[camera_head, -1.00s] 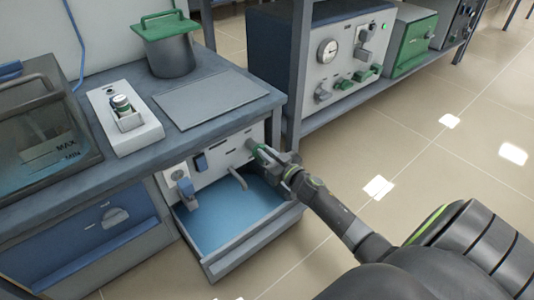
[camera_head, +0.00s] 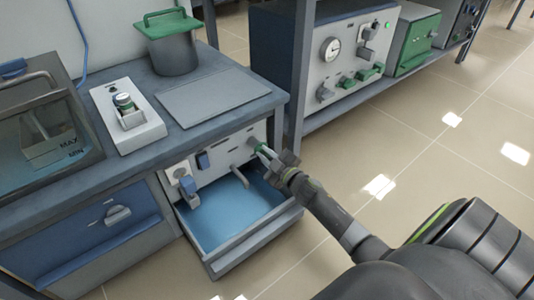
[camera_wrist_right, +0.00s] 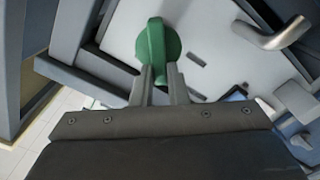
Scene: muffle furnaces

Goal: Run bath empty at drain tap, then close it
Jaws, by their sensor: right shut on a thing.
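The green drain tap (camera_wrist_right: 157,45) is a round knob with a raised grip bar, on a pale panel below the counter. My right gripper (camera_wrist_right: 160,78) is shut on its grip bar; in the head view the gripper (camera_head: 265,153) reaches the panel from the right. A metal spout (camera_head: 240,176) sticks out left of the tap, above a pulled-out tray (camera_head: 255,236) with blue liquid inside. The clear bath (camera_head: 82,118) with MAX and MIN marks stands at the left on the counter; its exact liquid level is hard to read. My left gripper is out of view.
A green-lidded pot (camera_head: 170,55), a flat grey plate (camera_head: 212,97) and a white holder (camera_head: 128,117) stand on the counter. The floor at right is clear.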

